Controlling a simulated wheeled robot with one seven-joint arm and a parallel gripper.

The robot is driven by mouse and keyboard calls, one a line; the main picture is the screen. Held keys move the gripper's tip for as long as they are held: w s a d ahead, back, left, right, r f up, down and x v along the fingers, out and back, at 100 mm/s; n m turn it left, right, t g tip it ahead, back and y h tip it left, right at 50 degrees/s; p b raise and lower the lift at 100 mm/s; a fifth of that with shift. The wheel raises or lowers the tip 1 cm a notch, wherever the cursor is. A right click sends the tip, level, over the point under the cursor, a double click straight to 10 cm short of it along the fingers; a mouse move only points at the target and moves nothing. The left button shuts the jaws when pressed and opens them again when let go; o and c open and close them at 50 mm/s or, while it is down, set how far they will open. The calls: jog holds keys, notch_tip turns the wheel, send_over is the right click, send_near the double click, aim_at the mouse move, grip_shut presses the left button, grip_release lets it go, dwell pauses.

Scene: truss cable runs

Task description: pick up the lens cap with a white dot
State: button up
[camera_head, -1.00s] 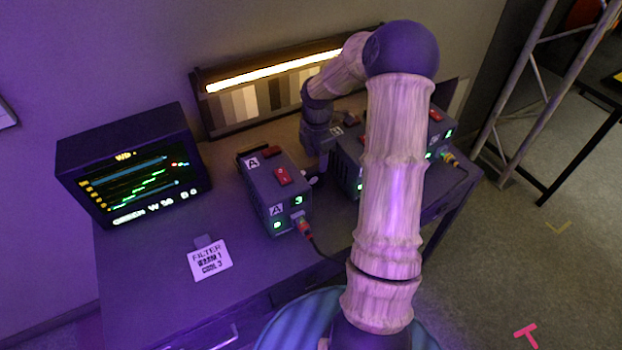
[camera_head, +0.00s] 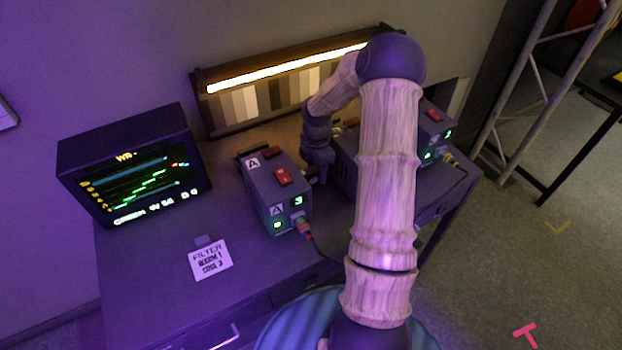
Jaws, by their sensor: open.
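I cannot make out a lens cap with a white dot. My gripper (camera_head: 319,178) points down into the gap between the grey box marked A (camera_head: 273,190) and a second grey box (camera_head: 345,165). Its fingers are small and dark here, and nothing shows held between them. Its tips and the table just under them are partly hidden by the boxes and my arm. My arm also covers much of the second box and the table behind it.
A monitor (camera_head: 134,165) stands at the left, with a filter card (camera_head: 211,260) in front. A lit grey-scale chart (camera_head: 270,97) stands at the back. Another grey box (camera_head: 433,130) is at the right. A cable (camera_head: 318,246) leaves box A.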

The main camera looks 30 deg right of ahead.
jog(key=c, duration=1.1)
notch_tip(320, 180, up, 10)
jog(key=shift+r, duration=0.1)
jog(key=shift+f, duration=0.2)
dwell(0.6)
